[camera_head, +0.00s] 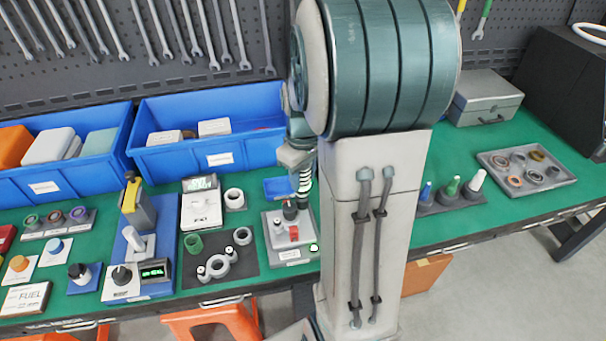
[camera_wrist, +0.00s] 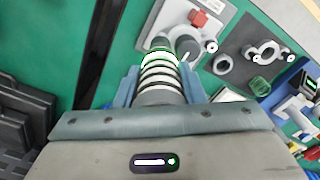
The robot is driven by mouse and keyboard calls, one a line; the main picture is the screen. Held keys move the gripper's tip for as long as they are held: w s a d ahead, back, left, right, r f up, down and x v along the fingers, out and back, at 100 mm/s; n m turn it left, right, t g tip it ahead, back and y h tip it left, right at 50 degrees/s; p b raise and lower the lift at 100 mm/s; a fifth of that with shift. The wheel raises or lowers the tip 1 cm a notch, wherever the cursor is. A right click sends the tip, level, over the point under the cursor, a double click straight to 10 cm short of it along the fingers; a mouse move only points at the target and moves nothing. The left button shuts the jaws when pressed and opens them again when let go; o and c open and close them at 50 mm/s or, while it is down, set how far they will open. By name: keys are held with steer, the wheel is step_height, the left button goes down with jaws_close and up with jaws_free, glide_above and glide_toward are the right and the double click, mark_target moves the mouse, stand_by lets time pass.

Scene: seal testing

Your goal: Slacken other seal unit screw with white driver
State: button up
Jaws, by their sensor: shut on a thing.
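My gripper (camera_wrist: 160,85) is shut on a tool with white and dark rings (camera_wrist: 157,76), which I take to be the driver; its far end is edged in green. It also shows in the head view (camera_head: 305,180), hanging over the seal unit. The seal unit is a light grey plate (camera_head: 292,255) with a red block (camera_head: 293,233), a dark round part (camera_head: 290,212) and small white-topped screws (camera_head: 279,227). In the wrist view a white screw top (camera_wrist: 211,46) sits to the right of the tool. The tool's tip is hidden, so contact is unclear.
A dark mat (camera_head: 205,283) left of the unit holds a grey ring part (camera_head: 217,263) and loose rings. Blue bins (camera_head: 210,135) stand behind. A rack (camera_head: 452,204) holds blue, green and white pointed pieces at right. A tray (camera_head: 560,178) lies beyond. Green table shows between.

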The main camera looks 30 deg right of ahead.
steer(key=shift+r+p, duration=2.65)
steer(key=shift+r, duration=0.95)
